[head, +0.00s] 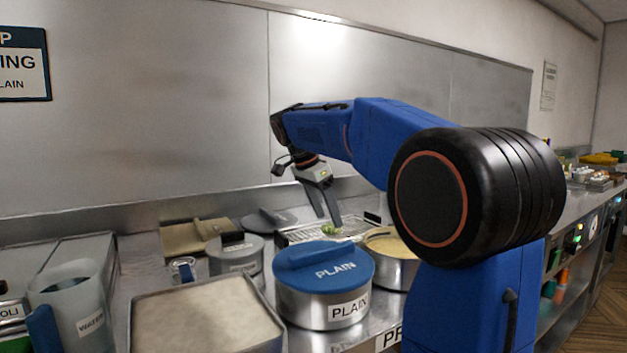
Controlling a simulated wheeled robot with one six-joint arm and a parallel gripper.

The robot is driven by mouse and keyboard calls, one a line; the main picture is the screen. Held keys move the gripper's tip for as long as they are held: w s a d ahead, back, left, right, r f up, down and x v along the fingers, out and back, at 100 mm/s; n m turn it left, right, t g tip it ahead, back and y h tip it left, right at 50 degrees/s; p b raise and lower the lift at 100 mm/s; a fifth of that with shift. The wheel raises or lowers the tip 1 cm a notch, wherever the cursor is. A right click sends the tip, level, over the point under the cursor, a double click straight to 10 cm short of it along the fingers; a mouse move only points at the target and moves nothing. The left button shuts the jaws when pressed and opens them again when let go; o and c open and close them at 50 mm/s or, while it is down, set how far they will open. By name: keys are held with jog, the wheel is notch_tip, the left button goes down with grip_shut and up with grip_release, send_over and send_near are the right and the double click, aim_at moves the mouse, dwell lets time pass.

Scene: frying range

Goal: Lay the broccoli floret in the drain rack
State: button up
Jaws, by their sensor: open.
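The drain rack (295,237) is a low wire rack on the counter, behind the blue-lidded pot. A small green broccoli floret (328,230) shows at the rack, just below my fingertips. It looks to rest on the wires, but it is too small to tell whether a finger touches it. My gripper (329,218) points down over the rack, with its jaws open around or just above the floret. The right part of the rack is partly hidden by the pots in front.
A blue-lidded PLAIN pot (324,300) and an open pot of yellowish contents (390,244) stand in front of the rack. A pale-filled tray (207,318), a lidded steel pot (236,256) and a water jug (72,305) are to the left. The steel wall is close behind.

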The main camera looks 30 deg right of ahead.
jog(key=v, duration=1.5)
jog(key=shift+a, duration=0.1)
